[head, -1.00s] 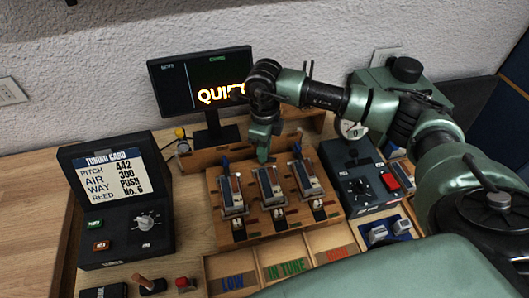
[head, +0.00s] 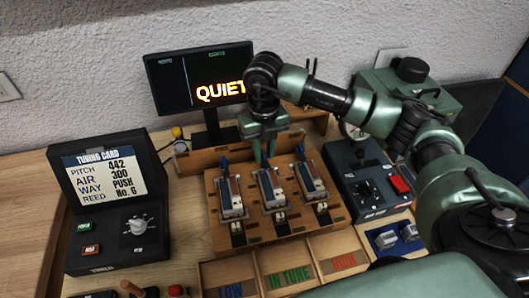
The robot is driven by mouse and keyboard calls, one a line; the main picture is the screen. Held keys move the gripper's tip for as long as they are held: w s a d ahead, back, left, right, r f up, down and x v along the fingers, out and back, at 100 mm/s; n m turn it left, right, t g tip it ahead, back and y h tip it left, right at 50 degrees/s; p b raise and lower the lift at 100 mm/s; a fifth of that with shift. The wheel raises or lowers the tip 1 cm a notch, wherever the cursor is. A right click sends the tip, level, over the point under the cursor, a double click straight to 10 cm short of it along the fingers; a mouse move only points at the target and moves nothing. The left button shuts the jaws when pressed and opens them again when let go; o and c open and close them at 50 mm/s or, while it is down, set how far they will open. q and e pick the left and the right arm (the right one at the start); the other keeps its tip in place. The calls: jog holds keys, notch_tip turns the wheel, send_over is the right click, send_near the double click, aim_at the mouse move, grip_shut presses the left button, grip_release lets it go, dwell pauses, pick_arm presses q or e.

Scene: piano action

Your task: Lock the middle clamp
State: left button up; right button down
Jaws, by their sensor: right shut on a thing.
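Three clamps stand in a row on a wooden block (head: 282,231). The middle clamp (head: 270,188) has a metal frame around a reed-like strip. My right gripper (head: 264,158) reaches down from above to the back end of the middle clamp and is shut on its lever, which the fingers mostly hide. The left clamp (head: 230,197) and the right clamp (head: 309,181) show blue levers standing up at their back ends. My left gripper is out of view.
A screen (head: 200,80) reading QUIET stands behind the block. A tuning card box (head: 105,205) is at left. A dark control box with a red button (head: 400,184) is close at right. Labelled trays (head: 288,278) lie in front.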

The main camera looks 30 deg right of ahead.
jog(key=shift+m, duration=0.6)
jog(key=c, duration=1.3)
grip_release()
jog(key=shift+o, duration=0.2)
notch_tip(320, 180, up, 8)
jog(key=shift+f+b, duration=0.15)
jog(key=shift+b, duration=0.8)
